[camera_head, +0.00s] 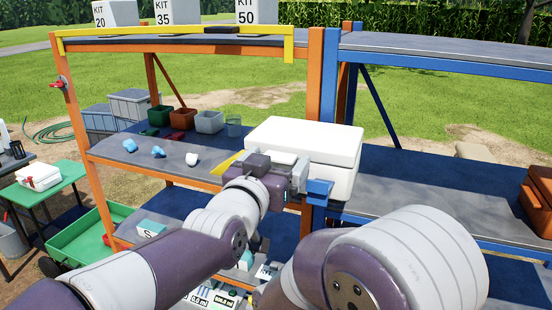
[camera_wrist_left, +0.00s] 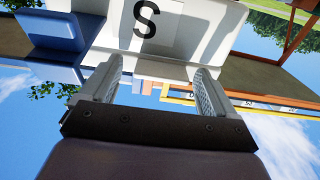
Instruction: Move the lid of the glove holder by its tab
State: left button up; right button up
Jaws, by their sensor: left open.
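The glove holder is a white box (camera_head: 340,182) with a thick white lid (camera_head: 305,140), standing at the junction of the orange and blue shelves. The lid looks shut on the box. A blue tab (camera_head: 320,188) sticks out at its front; a blue block (camera_wrist_left: 60,32) shows at the left of the left wrist view. The white front with a black S label (camera_wrist_left: 146,18) is ahead of the fingers there. My left gripper (camera_head: 299,177) is open beside the tab, its fingers (camera_wrist_left: 160,88) apart with nothing between them. My right gripper is not in view; my right arm fills the lower right.
Small coloured bins (camera_head: 209,121) and blue and white items (camera_head: 158,152) lie on the orange shelf to the left. An orange case (camera_head: 538,200) stands at the far right. The blue shelf (camera_head: 440,200) between box and case is mostly clear.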

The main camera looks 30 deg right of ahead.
pick_arm(q)
jog(key=shift+w+a, duration=0.15)
jog(key=shift+a, duration=0.05)
jog(key=shift+c, duration=0.6)
jog(key=c, duration=0.5)
jog(key=shift+d, duration=0.1)
jog(key=c, duration=0.9)
jog(key=shift+r, duration=0.1)
